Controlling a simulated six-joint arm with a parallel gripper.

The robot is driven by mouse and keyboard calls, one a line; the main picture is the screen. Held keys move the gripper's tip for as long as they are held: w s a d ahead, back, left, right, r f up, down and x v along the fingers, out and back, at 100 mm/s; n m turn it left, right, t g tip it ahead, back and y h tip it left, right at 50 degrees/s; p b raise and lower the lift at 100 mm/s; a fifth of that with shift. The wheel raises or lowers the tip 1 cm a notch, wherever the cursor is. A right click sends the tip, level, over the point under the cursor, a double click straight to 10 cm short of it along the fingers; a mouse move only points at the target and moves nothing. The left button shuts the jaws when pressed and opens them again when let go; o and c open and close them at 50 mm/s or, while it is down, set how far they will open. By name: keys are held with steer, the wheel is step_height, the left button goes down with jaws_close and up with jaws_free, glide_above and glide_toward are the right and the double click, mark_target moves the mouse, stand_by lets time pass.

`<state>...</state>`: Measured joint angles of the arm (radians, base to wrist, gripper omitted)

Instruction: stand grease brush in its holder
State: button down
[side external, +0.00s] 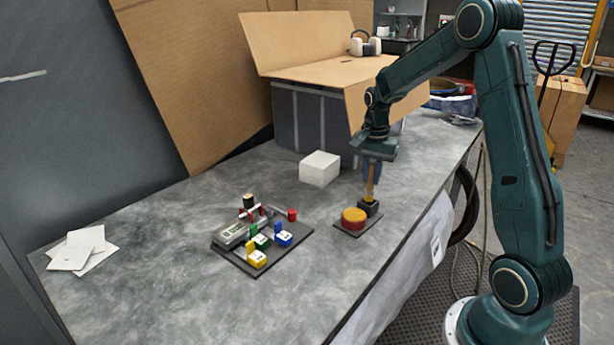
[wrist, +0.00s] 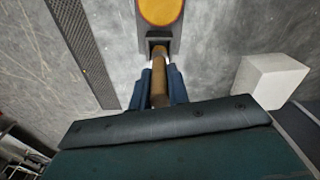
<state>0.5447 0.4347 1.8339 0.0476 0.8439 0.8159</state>
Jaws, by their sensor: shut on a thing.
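The grease brush (side external: 370,182) has a brown, stick-like handle and stands roughly upright below my gripper (side external: 373,162). My gripper is shut on its upper part. The brush also shows in the wrist view (wrist: 159,82), between the two blue fingers (wrist: 160,88). Its lower end is at the small black holder (side external: 369,207), which sits at one end of a dark base plate. The holder also shows in the wrist view (wrist: 158,45). The brush end appears to be in or just over the holder opening; I cannot tell how deep. An orange round tin (side external: 354,217) sits beside the holder on the same plate.
A white block (side external: 320,169) stands left of my gripper. A dark board (side external: 262,245) with coloured padlocks and red items lies further left. White sheets (side external: 82,249) lie at the far left. A large cardboard box (side external: 320,70) stands behind. Grey tabletop between them is clear.

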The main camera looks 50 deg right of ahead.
mark_target(370, 190)
steer(key=shift+f, duration=1.85)
steer(key=shift+f, duration=0.1)
steer(key=c, duration=1.3)
jaws_free()
steer(key=shift+c, duration=0.2)
steer(key=r, duration=1.2)
steer(key=shift+a+r, duration=0.15)
steer(key=shift+a, duration=0.15)
